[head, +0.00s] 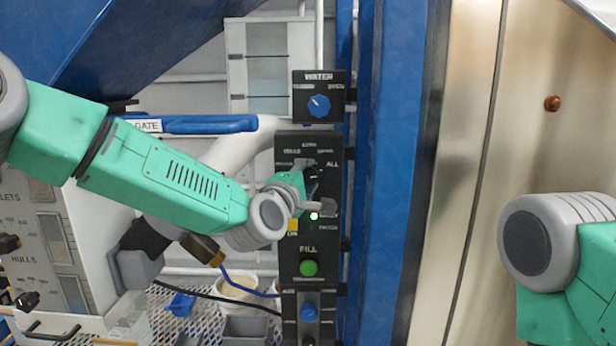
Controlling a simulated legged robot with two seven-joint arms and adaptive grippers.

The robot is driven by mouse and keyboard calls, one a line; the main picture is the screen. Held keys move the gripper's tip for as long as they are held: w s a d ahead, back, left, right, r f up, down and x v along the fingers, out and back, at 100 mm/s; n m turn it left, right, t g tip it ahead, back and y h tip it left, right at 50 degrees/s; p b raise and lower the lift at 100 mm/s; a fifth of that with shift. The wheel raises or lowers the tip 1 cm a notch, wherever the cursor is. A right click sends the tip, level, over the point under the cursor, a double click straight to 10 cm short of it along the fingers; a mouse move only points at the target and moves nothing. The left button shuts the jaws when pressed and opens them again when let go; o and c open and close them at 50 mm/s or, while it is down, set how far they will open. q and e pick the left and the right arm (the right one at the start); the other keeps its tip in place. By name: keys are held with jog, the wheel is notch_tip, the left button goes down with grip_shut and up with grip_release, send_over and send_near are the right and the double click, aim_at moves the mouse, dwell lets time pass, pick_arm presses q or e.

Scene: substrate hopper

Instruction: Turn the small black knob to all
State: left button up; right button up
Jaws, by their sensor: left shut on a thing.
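A tall black control panel (333,240) stands in the middle of the head view, with a ring of small labels near its top and "ALL" at the upper right of that ring. The small black knob (311,172) sits inside this ring, mostly hidden by my left gripper (313,187). The left gripper reaches in from the left and is shut on the knob. Where the knob points cannot be made out. My right arm shows at the right edge; its gripper is out of view.
Above is a WATER panel with a blue knob (319,105). Below are a lit white indicator (314,216), a yellow button (293,225), a green FILL button (308,268) and another blue knob (308,312). A blue post (390,200) stands right of the panel. A blue gate handle (205,124) lies above my left forearm.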

pick_arm(q)
jog(key=shift+s+d+f, duration=0.1)
jog(key=shift+d+f, duration=0.05)
jog(key=shift+f, duration=0.2)
jog(key=o, duration=0.9)
jog(key=shift+o, duration=1.3)
jog(key=shift+r, duration=0.15)
jog(key=v, duration=1.1)
jog(key=shift+s+a, duration=0.25)
jog(key=shift+s, duration=0.1)
